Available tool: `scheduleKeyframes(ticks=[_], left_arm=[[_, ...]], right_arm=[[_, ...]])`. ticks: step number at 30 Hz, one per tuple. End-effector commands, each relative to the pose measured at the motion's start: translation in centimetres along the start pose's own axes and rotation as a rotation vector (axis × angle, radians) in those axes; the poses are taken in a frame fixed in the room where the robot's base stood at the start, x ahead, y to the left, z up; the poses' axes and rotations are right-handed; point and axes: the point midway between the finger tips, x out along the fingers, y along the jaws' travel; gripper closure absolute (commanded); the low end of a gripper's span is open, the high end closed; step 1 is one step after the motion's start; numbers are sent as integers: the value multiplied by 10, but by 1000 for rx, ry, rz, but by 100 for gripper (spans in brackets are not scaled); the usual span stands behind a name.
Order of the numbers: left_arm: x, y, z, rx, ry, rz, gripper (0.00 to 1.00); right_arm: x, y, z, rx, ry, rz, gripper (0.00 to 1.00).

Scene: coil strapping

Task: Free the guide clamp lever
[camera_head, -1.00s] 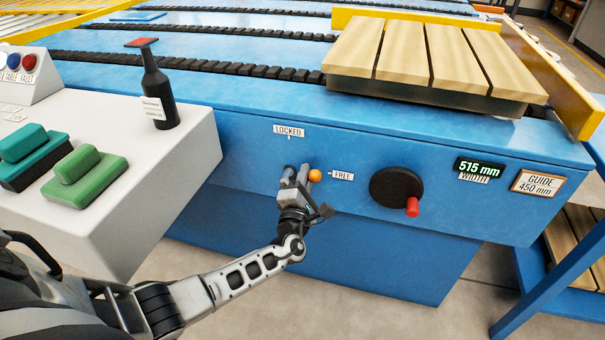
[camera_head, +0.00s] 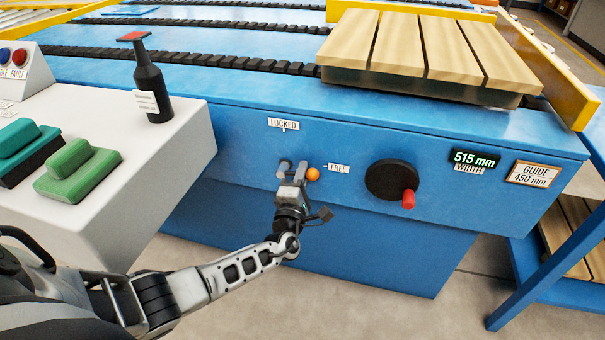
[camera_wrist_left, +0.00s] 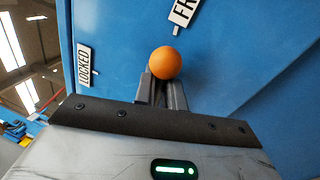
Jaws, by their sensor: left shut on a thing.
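The guide clamp lever shows mainly as an orange ball knob (camera_head: 313,174) on the blue front panel, just left of the FREE label (camera_head: 338,168) and below and right of the LOCKED label (camera_head: 283,124). My left gripper (camera_head: 292,183) is shut on the lever, close against the panel. In the left wrist view the orange knob (camera_wrist_left: 165,63) sits at the tips of the fingers (camera_wrist_left: 162,92). The fingers hide most of the lever arm. My right gripper is not in view.
A black handwheel with a red grip (camera_head: 391,181) is right of the lever. A width display (camera_head: 474,160) reads 515 mm, beside a GUIDE 450 mm sign (camera_head: 534,174). A white console (camera_head: 110,205) with a dark bottle (camera_head: 152,88) stands left. Wooden boards (camera_head: 425,50) lie on top.

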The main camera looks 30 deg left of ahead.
Motion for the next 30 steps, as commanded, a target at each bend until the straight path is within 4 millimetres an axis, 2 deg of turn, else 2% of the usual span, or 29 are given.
scheduleKeyframes(ticks=[1, 2, 10, 14, 20, 30], left_arm=[[0, 0, 4, 3, -9, -1, 80], [0, 0, 4, 3, -9, -1, 73], [0, 0, 2, 1, -5, -2, 73], [-8, -1, 1, 1, -4, -4, 73], [-45, 0, 1, 0, -5, -6, 73], [-125, 0, 2, 1, -6, -5, 73]], right_arm=[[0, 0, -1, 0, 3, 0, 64], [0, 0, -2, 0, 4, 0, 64], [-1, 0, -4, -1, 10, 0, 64], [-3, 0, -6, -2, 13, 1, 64], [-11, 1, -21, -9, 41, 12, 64], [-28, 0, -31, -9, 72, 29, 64]])
